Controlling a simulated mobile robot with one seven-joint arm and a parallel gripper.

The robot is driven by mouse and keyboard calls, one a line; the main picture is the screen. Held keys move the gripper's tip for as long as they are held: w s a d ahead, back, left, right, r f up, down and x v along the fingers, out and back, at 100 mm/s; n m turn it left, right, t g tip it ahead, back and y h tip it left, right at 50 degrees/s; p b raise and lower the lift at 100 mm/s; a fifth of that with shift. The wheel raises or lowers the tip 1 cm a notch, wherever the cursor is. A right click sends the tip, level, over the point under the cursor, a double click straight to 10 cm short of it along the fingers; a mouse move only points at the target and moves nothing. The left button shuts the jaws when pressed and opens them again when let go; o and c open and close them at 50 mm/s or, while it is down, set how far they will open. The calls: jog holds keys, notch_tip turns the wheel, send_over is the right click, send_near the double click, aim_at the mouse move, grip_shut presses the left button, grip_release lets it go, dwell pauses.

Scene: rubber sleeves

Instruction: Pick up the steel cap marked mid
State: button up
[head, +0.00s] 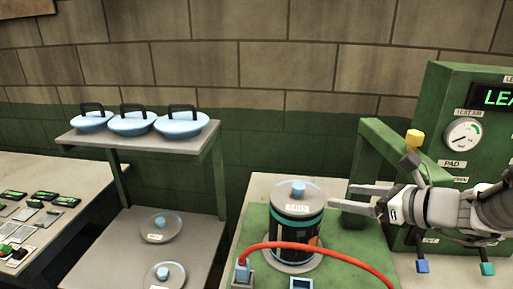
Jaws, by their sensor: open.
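A steel cap (312,192) with a light blue knob sits on top of a dark cylinder (307,229) on the green bench plate. A small white label shows at its front, but I cannot read it for certain. Two more steel caps with blue knobs and labels too small to read lie on the lower shelf: one farther back (176,231) and one nearer (178,277). My gripper (341,196) is open and empty. It points left, with its fingertips just right of the cap on the cylinder, apparently apart from it.
A red hose (320,246) arches in front of the cylinder. A green machine (440,110) with a gauge and a green post (372,150) stands at the right. Blue lidded bowls (132,124) line the upper shelf (200,143). A panel table is at far left.

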aim_at(303, 187)
jog(key=shift+t, duration=0.3)
jog(key=x, duration=1.1)
jog(key=shift+w+d, duration=0.15)
jog(key=shift+w, duration=0.35)
jog(key=shift+f+x, duration=0.25)
jog(key=shift+x, duration=1.1)
jog(key=shift+f+x, duration=0.3)
jog(key=shift+x, duration=1.05)
jog(key=shift+s+d, duration=0.2)
grip_shut()
